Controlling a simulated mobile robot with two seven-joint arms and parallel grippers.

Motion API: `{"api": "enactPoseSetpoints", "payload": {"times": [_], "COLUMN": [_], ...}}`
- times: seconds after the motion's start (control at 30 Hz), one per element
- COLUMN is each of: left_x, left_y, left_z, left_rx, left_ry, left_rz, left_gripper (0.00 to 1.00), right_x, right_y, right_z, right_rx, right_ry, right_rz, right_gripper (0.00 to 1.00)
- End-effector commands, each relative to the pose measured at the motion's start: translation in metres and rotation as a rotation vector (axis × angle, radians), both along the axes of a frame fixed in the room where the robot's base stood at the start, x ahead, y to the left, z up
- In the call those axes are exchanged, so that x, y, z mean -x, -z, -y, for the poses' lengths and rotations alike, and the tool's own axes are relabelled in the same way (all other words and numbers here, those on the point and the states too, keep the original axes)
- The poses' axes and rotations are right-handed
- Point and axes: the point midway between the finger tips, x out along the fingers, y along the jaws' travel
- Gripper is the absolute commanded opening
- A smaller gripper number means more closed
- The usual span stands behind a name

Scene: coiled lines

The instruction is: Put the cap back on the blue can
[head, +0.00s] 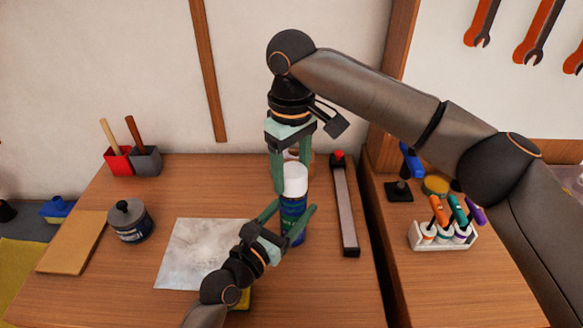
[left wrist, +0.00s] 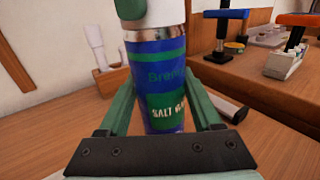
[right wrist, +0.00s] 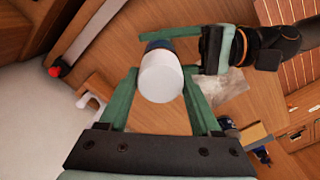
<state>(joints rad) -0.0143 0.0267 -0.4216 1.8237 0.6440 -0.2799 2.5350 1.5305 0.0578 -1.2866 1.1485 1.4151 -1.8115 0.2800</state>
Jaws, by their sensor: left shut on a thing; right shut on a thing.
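The blue can (head: 291,222) stands upright on the wooden bench; it fills the middle of the left wrist view (left wrist: 165,100). My left gripper (head: 293,209) is shut around its body from the front. The white cap (head: 295,181) is at the top of the can, above a silver rim (left wrist: 152,38). In the right wrist view the cap (right wrist: 161,78) looks lined up with the can. My right gripper (head: 291,186) points down and is shut on the cap. The cap appears to meet the rim; I cannot tell whether it is fully seated.
A long grey bar with a red end (head: 346,215) lies right of the can. A metal sheet (head: 195,255), a dark lidded jar (head: 130,222) and a wooden board (head: 72,242) are to the left. A marker rack (head: 442,236) stands on the right-hand bench.

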Motion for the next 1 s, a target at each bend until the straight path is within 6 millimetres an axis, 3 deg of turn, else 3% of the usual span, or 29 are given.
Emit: {"api": "enactPoseSetpoints", "payload": {"times": [0.1,0.13,0.4,0.77,1.0], "left_x": [0.000,0.000,0.000,0.000,0.000], "left_y": [0.000,0.000,0.000,0.000,0.000], "left_z": [0.000,0.000,0.000,0.000,0.000], "left_rx": [-0.001,-0.001,-0.001,-0.001,-0.001], "left_ry": [0.000,0.000,0.000,0.000,0.000], "left_rz": [-0.001,-0.001,-0.001,-0.001,-0.001], "left_gripper": [0.00,0.00,0.00,0.00,0.00], "right_x": [0.000,0.000,0.000,0.000,-0.001], "right_y": [0.003,0.002,0.002,-0.003,-0.045], "right_z": [0.000,0.000,0.000,0.000,-0.001], "right_rx": [-0.001,0.000,0.000,-0.001,-0.001], "right_ry": [0.000,0.000,0.000,0.000,0.001], "right_rz": [-0.001,0.000,0.000,0.001,0.003], "right_gripper": [0.14,0.67,0.97,1.00,1.00]}}
